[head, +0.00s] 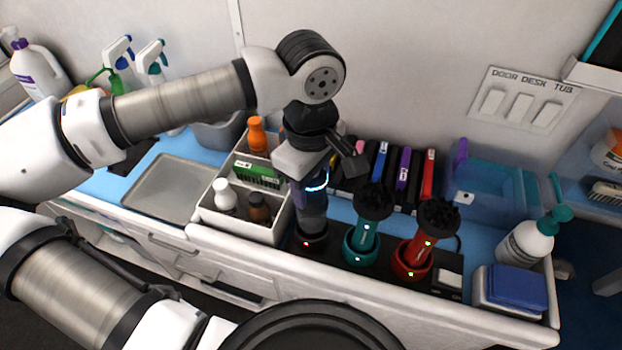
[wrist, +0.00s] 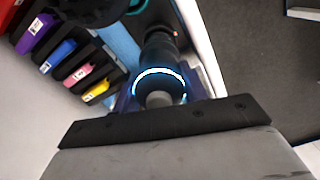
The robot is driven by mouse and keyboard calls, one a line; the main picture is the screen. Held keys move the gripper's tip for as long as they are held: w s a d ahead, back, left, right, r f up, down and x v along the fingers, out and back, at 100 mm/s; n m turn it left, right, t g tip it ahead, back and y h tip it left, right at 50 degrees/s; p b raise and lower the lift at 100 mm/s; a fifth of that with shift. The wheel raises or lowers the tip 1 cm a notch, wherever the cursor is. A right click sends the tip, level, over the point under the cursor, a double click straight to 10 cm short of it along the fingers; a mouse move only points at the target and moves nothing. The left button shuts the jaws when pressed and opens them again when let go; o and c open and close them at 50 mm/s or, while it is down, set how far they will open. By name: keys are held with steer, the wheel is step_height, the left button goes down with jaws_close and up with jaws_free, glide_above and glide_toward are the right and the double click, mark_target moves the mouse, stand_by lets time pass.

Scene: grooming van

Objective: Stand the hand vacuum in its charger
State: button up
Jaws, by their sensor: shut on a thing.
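My gripper (head: 322,172) is shut on the hand vacuum (head: 313,212), a dark blue and smoky-clear body with a glowing light-blue ring. The vacuum hangs nearly upright, nose down, over the black charger (head: 309,241) at the left of the dock row, which shows a red light. Its lower end meets the charger in the head view; I cannot tell whether it is seated or just above. In the wrist view the vacuum (wrist: 160,73) runs away from my gripper (wrist: 158,108) towards the red light. The gripper's fingers are partly hidden.
A teal device (head: 371,222) and a red device (head: 433,232) stand in matching docks to the right, with green lights. A white caddy (head: 238,225) with bottles is close on the left. Coloured upright items in a black rack (head: 352,185) stand behind.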

steer(key=o, duration=1)
steer(key=shift+o, duration=0.2)
step_height(320, 180, up, 12)
steer(key=shift+r+b, duration=0.1)
steer(key=shift+b, duration=0.7)
